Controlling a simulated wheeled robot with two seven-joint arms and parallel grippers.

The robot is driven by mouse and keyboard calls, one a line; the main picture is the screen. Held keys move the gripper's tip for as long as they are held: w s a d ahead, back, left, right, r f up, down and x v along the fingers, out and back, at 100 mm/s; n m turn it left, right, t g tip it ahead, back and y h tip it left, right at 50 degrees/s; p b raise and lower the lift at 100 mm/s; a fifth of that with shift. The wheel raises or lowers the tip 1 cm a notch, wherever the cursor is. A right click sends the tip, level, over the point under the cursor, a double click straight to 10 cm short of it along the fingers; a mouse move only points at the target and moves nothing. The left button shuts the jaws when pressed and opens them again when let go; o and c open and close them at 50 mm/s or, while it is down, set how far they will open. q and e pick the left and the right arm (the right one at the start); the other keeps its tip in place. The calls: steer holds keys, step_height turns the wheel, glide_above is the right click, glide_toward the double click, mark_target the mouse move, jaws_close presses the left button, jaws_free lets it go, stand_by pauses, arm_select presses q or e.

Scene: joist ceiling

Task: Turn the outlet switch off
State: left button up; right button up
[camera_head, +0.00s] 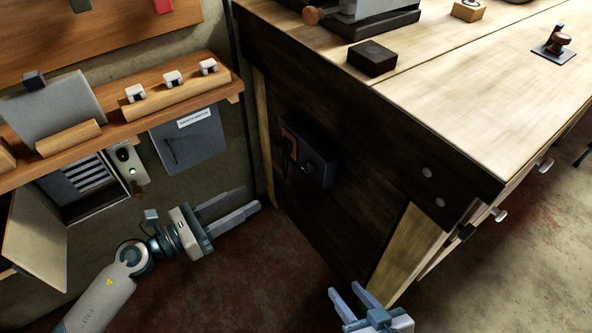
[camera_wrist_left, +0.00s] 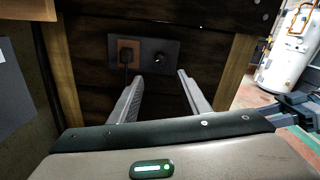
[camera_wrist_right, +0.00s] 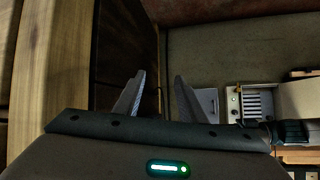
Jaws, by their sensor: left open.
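The outlet box (camera_head: 322,146) is a dark panel on the dark wooden side of the workbench. It has a brown plate with a black plug and cord (camera_head: 289,147) at its left and a round dark switch knob (camera_head: 308,167) at its right. In the left wrist view the outlet panel (camera_wrist_left: 172,49) is ahead of the fingers, with the switch knob (camera_wrist_left: 158,57) between the fingertip directions. My left gripper (camera_head: 251,198) is open and empty, left of and below the outlet, apart from it. My right gripper (camera_head: 345,289) is open and empty at the bottom, by the bench's front corner.
The workbench top (camera_head: 470,90) overhangs the outlet side. The floor between wall and bench is clear.

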arm_select(q)
steer(key=p, duration=0.1)
glide_toward(304, 168)
steer(key=p+x, duration=0.1)
steer(key=x, duration=0.6)
steer(key=shift+w+d, duration=0.15)
steer(key=shift+d, duration=0.1)
arm_select(e)
steer(key=s+d+f+g, duration=0.1)
steer(key=s, duration=0.1)
steer(key=s+d+f+g+h, duration=0.1)
steer(key=d+f+g, duration=0.1)
steer(key=shift+s+f, duration=0.15)
steer(key=shift+s, duration=0.2)
arm_select(q)
steer(key=c, duration=1)
steer(key=shift+c, duration=0.2)
